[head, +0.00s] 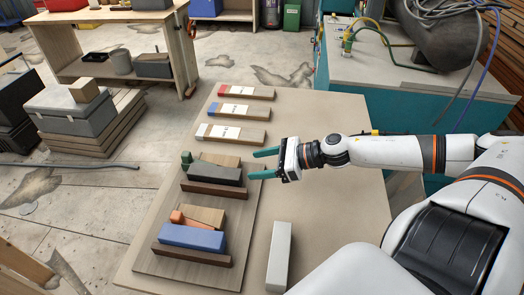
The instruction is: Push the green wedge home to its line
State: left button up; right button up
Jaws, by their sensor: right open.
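The small green wedge (186,158) shows at the left end of the far stack on the dark board (160,250). It is beside a tan wood block (218,159) and a dark grey block (214,175), with a brown strip (215,191) in front. Its line is too small to make out. My right gripper (264,163) is open and empty, its teal fingers pointing left. It is to the right of the grey block, apart from the green wedge. My left gripper is not in view.
An orange wedge (176,217) and a blue block (192,237) are in the near stack. Three labelled wood bars (252,113) lie behind on the table (330,140). A white bar (279,257) lies at the front right. The table right of the board is mostly clear.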

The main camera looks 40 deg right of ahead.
aim_at(186, 156)
jog(key=k+l, duration=0.25)
jog(key=k, duration=0.2)
jog(key=k+l, duration=0.25)
jog(key=k, duration=0.25)
jog(key=k+l, duration=0.2)
jog(key=k, duration=0.25)
